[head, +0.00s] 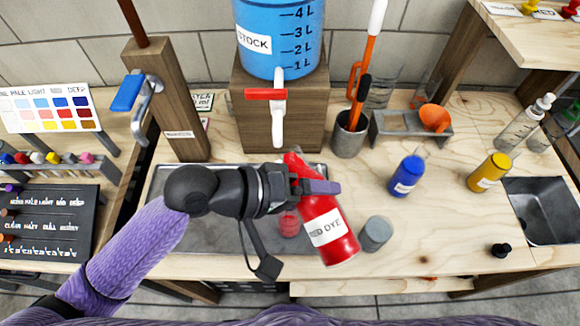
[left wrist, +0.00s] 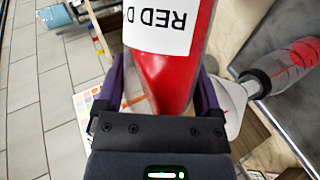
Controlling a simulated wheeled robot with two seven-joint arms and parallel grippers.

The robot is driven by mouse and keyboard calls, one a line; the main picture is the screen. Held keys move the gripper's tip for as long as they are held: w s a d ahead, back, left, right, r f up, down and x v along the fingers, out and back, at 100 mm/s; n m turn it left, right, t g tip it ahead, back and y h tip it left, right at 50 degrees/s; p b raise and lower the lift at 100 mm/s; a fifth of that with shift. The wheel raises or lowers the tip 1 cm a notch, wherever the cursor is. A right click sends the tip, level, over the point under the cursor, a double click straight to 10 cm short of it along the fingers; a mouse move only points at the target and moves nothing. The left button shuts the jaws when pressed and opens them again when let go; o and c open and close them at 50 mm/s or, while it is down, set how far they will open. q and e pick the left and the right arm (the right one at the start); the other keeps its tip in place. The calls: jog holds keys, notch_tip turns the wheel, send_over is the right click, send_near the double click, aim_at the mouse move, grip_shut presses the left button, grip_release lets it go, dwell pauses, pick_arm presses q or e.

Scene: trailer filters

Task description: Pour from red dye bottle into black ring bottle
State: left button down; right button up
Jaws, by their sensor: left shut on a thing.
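The red dye bottle (head: 326,228) is held in my left gripper (head: 318,187), tilted above the metal tray, its neck toward the upper left and its labelled base toward the lower right. The left wrist view shows its label and red contents (left wrist: 170,75) between the two fingers. A clear bottle with a black ring at its neck (left wrist: 285,65) shows at the right of that view, with red in it and a pale flared piece (left wrist: 230,105) at its mouth. In the head view, a round red patch (head: 289,224) shows on the tray, partly hidden by my gripper. My right gripper is out of view.
A blue stock tank (head: 280,38) with a red-handled tap (head: 266,94) stands behind the metal tray (head: 180,235). A blue bottle (head: 407,175), a yellow bottle (head: 489,173) and a grey cylinder (head: 375,233) stand to the right. The front right of the bench is mostly clear.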

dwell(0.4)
pick_arm(q)
jog(key=shift+s+d+f+n+g+h, duration=0.1)
jog(key=shift+s+n+g+h, duration=0.15)
jog(key=shift+n, duration=0.25)
dwell(1.9)
